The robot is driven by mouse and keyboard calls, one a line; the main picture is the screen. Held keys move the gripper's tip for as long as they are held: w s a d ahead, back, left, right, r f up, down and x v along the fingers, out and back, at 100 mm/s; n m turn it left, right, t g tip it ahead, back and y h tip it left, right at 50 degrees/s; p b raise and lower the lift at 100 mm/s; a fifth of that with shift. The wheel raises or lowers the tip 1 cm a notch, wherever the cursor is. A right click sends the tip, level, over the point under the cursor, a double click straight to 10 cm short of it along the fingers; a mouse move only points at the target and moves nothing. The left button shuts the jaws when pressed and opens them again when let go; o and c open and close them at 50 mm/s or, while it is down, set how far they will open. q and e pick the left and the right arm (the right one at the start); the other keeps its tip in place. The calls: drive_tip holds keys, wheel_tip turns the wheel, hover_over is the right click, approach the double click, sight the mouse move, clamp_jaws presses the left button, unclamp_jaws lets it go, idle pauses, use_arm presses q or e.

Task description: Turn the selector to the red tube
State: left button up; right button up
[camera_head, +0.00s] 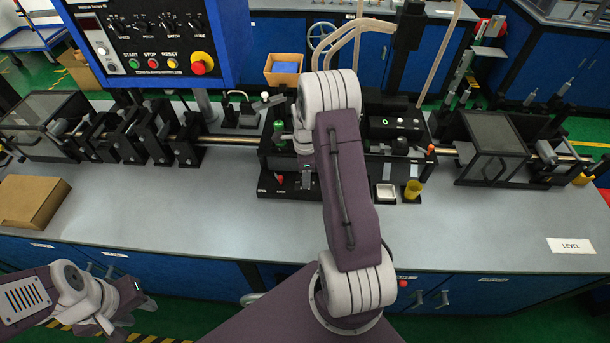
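The machine's black centre block (268,152) stands on the grey bench, partly hidden behind my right arm. A black plate (265,188) at its front left carries a small red part (279,179), and a green knob (278,127) stands above it. I cannot tell which part is the selector, and no red tube can be made out. My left gripper (142,303) hangs low at the bottom left, in front of the bench and away from the machine; its finger opening is unclear.
A cardboard box (30,202) lies at the bench's left. A control panel (150,45) overhangs the back left. A yellow cup (412,189) and small white tray (386,193) sit right of my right arm.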

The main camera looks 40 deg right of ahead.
drive_tip(key=shift+d+f, duration=0.1)
drive_tip(key=shift+f, duration=0.55)
drive_tip(key=shift+c, duration=0.9)
clamp_jaws()
